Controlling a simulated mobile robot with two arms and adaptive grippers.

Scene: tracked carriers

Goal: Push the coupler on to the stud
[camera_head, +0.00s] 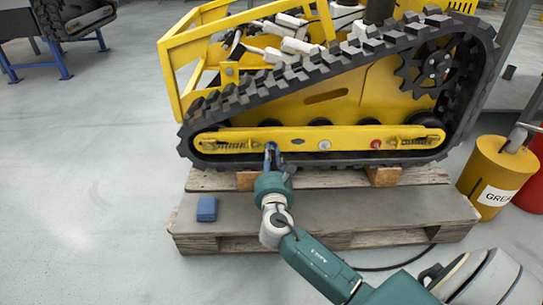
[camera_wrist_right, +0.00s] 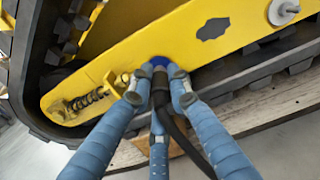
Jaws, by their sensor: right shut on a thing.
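My right gripper (camera_head: 271,155) reaches the yellow side beam of the tracked carrier (camera_head: 300,138). In the wrist view its blue fingers (camera_wrist_right: 158,84) are shut around the dark coupler (camera_wrist_right: 161,76), which has a black hose (camera_wrist_right: 178,128) trailing back between them. A blue round piece (camera_wrist_right: 160,61) shows just past the coupler, against the beam. The stud itself is hidden there by the coupler and fingers, so I cannot tell how far the coupler sits on it. My left gripper is out of view.
A silver fitting (camera_head: 324,145) and a red one (camera_head: 376,144) sit farther right on the beam. The black track (camera_head: 300,75) surrounds it. The carrier rests on wood blocks on a pallet (camera_head: 390,207). A blue box (camera_head: 207,209) lies on the pallet; a yellow grease drum (camera_head: 489,180) stands right.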

